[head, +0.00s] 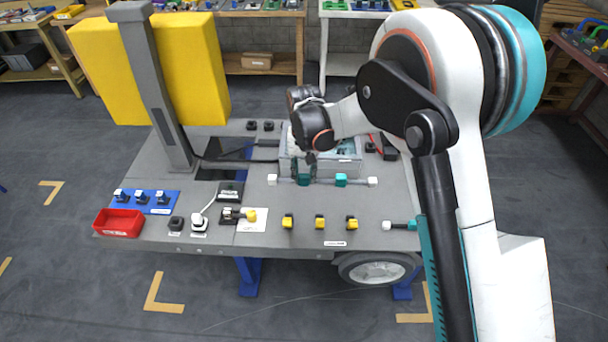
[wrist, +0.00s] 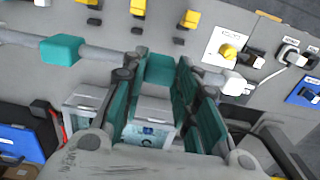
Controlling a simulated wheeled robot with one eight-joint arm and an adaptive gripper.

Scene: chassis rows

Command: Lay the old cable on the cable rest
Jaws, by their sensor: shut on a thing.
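The cable is a grey bar with white ends and two teal sleeves; its right sleeve (head: 341,180) is clear in the head view. My gripper (head: 306,174) is shut on the left sleeve. In the wrist view my gripper's teal fingers (wrist: 156,70) close around that sleeve, and the other sleeve (wrist: 62,50) is at upper left. The cable lies level across the front of a light grey box; I cannot tell whether it is raised. Another white-ended piece (head: 390,226) lies at the front right, partly behind my arm. I cannot make out which part is the cable rest.
Several yellow-topped black pieces (head: 320,222) line the front edge. A red tray (head: 119,222), a blue strip (head: 145,202) of plugs and a white plug (head: 199,223) with its lead are at left. A grey post (head: 160,90) and yellow panel (head: 203,65) stand behind. The light grey box (head: 345,166) is close behind the cable.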

